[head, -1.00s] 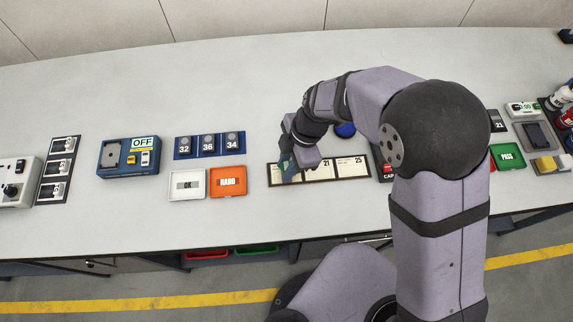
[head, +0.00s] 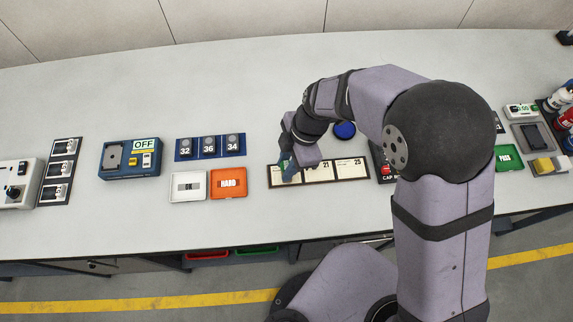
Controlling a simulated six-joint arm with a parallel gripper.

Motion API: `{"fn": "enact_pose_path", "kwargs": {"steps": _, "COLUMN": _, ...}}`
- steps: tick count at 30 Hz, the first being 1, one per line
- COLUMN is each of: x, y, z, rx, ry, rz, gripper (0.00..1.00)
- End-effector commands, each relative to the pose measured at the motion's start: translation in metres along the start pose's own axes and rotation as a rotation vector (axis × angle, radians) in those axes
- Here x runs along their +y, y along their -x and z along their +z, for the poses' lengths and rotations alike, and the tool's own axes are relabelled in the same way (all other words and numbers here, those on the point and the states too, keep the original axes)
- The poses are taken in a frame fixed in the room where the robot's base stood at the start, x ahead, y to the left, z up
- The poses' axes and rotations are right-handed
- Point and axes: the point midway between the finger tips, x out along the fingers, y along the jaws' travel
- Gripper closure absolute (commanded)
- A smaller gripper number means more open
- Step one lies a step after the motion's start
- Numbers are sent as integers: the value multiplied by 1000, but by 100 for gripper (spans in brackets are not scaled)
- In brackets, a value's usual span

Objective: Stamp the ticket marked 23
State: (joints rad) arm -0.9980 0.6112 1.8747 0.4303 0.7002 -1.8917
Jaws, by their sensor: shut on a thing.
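A dark holder (head: 324,185) lies near the front of the bench with white tickets in a row. The ticket marked 21 (head: 319,174) and the ticket marked 25 (head: 351,171) are readable. At the left end, my gripper covers part of another ticket (head: 276,178), and its number is hidden. I cannot read a 23 anywhere. My gripper (head: 288,172) points down over this left ticket, shut on a teal-blue thing. It is too small and covered to tell its shape, or whether it touches the ticket.
A blue round thing (head: 344,130) stands behind the holder, close to my arm. A white OK tray (head: 188,197) and an orange HARD tray (head: 228,195) lie left of it. Blocks marked 32, 36 and 34 sit in a blue rack (head: 210,157). The bench behind is clear.

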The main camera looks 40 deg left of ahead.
Motion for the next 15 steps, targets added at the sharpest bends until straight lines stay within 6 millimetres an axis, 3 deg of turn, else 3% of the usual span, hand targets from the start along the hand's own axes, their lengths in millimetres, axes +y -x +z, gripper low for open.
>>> {"fn": "enact_pose_path", "kwargs": {"steps": 15, "x": 1, "y": 39, "z": -11, "rx": 0, "ry": 1, "rz": 3, "gripper": 90}}
